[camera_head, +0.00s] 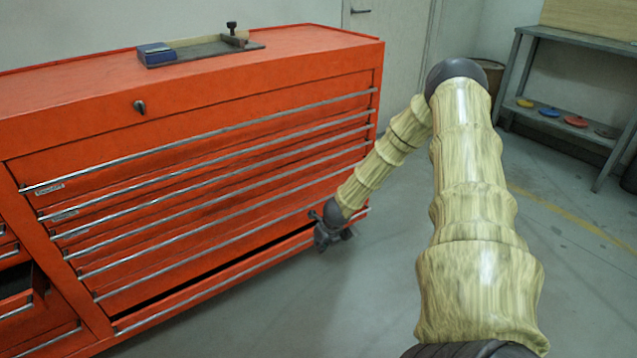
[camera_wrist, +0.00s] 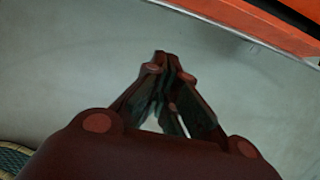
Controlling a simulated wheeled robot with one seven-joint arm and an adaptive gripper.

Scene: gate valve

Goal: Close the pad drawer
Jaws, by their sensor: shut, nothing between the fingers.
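An orange-red tool chest (camera_head: 200,95) fills the left of the head view. Its wide bottom drawer (camera_head: 220,281) stands partly open, with a dark gap above its front. A smaller drawer at the lower left (camera_head: 22,304) is also pulled out. I cannot tell from any readable label which is the pad drawer. My gripper (camera_head: 325,240) is near the right end of the wide bottom drawer, in front of the chest. In the wrist view my gripper (camera_wrist: 168,62) is shut and empty over grey floor, apart from an orange drawer edge (camera_wrist: 265,22) at the upper right.
A dark tray with a blue box (camera_head: 157,53) lies on the chest top. A grey metal bench (camera_head: 570,40) with coloured discs on its lower shelf stands at the right. A barrel (camera_head: 490,75) stands at the back. The floor right of the chest is clear.

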